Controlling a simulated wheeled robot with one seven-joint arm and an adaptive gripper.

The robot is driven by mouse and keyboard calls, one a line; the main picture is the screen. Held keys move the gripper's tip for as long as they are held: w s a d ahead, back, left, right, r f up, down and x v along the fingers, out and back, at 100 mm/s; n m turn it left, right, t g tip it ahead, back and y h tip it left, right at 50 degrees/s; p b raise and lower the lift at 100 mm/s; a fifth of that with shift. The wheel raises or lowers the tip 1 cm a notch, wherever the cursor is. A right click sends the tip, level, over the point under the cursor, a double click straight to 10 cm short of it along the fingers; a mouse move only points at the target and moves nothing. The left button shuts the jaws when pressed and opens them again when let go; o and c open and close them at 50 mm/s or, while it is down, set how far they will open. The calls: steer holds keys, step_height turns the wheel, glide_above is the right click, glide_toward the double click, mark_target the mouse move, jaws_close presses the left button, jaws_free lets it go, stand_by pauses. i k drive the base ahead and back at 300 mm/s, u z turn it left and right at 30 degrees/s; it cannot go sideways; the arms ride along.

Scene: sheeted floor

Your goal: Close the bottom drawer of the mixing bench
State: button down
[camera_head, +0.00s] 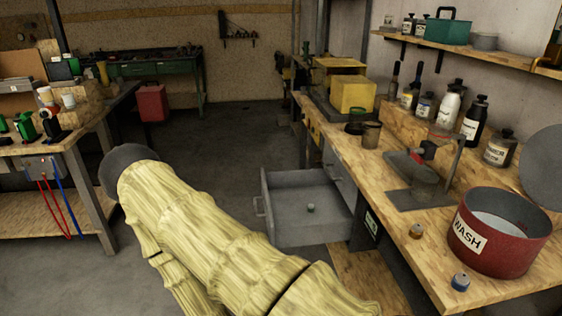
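The mixing bench (345,140) is the long wooden-topped bench on the right. Its grey drawer (288,228) is pulled well out to the left, low under the bench top. A handle (260,206) is on the drawer's left front face. A small grey item (310,208) sits inside the drawer. Other grey drawer fronts (341,178) show above and behind it. My arm, in a pale yellow ribbed cover, crosses the lower middle of the view, left of and in front of the drawer. My gripper is not visible; only a dark rounded arm part shows at the cover's far end.
A red WASH tub (500,235), small jars, a metal stand (425,185) and a yellow box (352,93) stand on the bench. Another workbench (60,145) with bottles and hanging cables is at left. Grey floor (230,130) lies clear between the benches. A red bin (152,103) stands farther back.

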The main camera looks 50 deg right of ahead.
mark_target(286, 197)
steer(key=z, duration=1)
steer(key=i, duration=1)
steer(key=z, duration=0.05)
